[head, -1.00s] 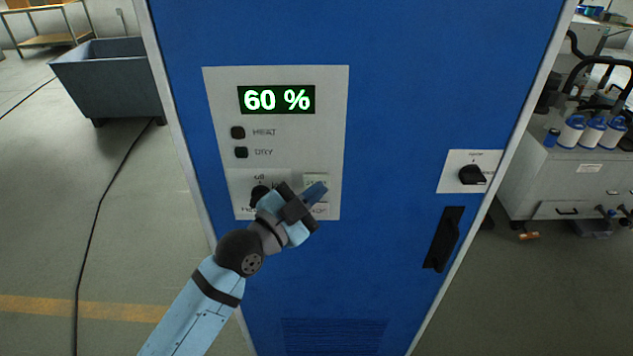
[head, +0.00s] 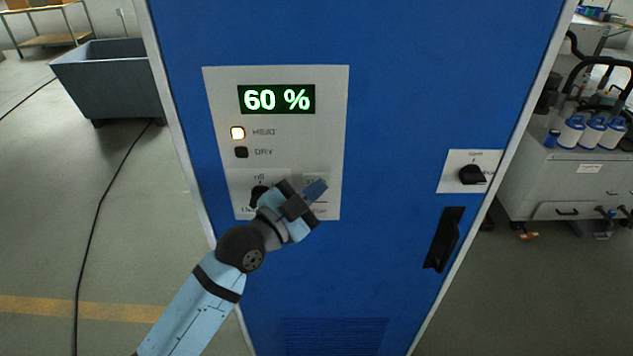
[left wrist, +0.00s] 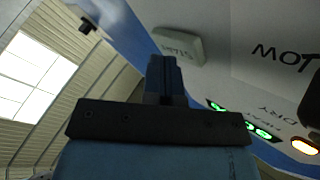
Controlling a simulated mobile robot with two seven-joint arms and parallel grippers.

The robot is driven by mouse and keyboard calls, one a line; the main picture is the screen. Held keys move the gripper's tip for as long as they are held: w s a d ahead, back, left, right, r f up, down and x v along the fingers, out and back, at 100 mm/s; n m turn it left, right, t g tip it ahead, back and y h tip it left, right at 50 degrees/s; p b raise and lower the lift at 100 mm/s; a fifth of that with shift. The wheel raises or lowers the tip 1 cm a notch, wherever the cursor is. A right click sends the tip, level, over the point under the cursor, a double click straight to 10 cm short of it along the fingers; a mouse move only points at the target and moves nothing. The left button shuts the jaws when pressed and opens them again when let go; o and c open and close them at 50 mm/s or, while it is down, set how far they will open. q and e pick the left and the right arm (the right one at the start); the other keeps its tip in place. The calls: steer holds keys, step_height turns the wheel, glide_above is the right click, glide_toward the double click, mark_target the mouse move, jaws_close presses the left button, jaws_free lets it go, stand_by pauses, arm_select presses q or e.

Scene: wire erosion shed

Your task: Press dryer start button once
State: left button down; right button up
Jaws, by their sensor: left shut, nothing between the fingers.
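The dryer (head: 400,90) is a tall blue cabinet with a grey control panel (head: 330,140). Its display (head: 276,99) reads 60 %. The HEAT lamp (head: 237,133) is lit; the DRY lamp (head: 241,152) is dark. My left gripper (head: 317,190) is shut and empty, its fingertips in front of the start button (head: 312,179), which they partly hide. In the left wrist view the start button (left wrist: 180,46) appears upside down, right by the fingertips (left wrist: 165,68); I cannot tell whether they touch. My right gripper is not in view.
A black knob (head: 259,194) on the panel is close beside my left gripper, partly hidden. A rotary switch (head: 472,174) and a black door handle (head: 444,240) are at the right. A grey bin (head: 110,75) stands left, a grey cabinet with bottles (head: 570,180) right.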

arm_select(q)
steer(key=shift+s, duration=0.15)
steer(key=shift+s+p, duration=0.4)
steer(key=shift+s, duration=0.3)
steer(key=s+p, duration=0.2)
steer(key=s, duration=0.3)
stand_by(0.8)
